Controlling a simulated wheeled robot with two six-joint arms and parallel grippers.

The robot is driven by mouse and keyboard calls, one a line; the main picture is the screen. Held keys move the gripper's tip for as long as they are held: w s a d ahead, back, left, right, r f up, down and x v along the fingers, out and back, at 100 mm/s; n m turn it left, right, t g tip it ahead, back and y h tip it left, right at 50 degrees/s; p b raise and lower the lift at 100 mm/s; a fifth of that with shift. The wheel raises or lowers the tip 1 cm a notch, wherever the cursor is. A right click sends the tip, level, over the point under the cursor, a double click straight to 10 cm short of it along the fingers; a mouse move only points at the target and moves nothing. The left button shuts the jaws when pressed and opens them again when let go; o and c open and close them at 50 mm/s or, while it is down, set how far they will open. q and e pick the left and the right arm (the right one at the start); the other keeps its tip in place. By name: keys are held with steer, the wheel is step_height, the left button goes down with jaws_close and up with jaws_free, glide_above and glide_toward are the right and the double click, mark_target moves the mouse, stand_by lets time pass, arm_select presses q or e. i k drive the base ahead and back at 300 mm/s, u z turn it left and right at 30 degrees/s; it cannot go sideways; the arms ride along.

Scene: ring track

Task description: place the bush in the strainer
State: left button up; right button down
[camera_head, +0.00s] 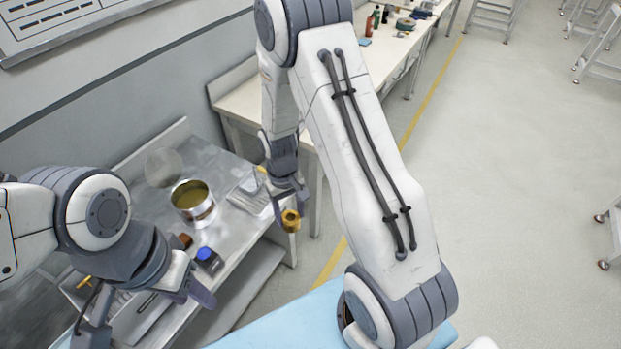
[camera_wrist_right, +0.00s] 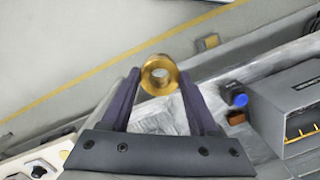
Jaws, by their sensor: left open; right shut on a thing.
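The bush (camera_head: 291,220) is a short brass-coloured ring, held in the air near the front edge of the metal bench. My right gripper (camera_head: 288,203) is shut on it. In the right wrist view the bush (camera_wrist_right: 160,75) sits between the fingertips of the right gripper (camera_wrist_right: 158,84), its hole facing the camera. A shallow, pale mesh-like tray (camera_head: 250,192) lies on the bench just left of the bush. A pale, see-through round piece (camera_head: 163,167) stands behind the pot. I cannot tell surely which is the strainer. My left gripper (camera_head: 147,310) is open at the lower left, with nothing seen in it.
A metal pot (camera_head: 192,205) with yellowish contents stands on the bench (camera_head: 233,241). A blue-topped dark item (camera_head: 208,257) and a small brown block (camera_head: 185,240) sit nearer. A grey box (camera_wrist_right: 290,103) shows in the right wrist view.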

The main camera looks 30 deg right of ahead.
mark_target(251, 188)
steer(key=z, duration=1.35)
steer(key=i, duration=1.3)
steer(key=u, duration=2.45)
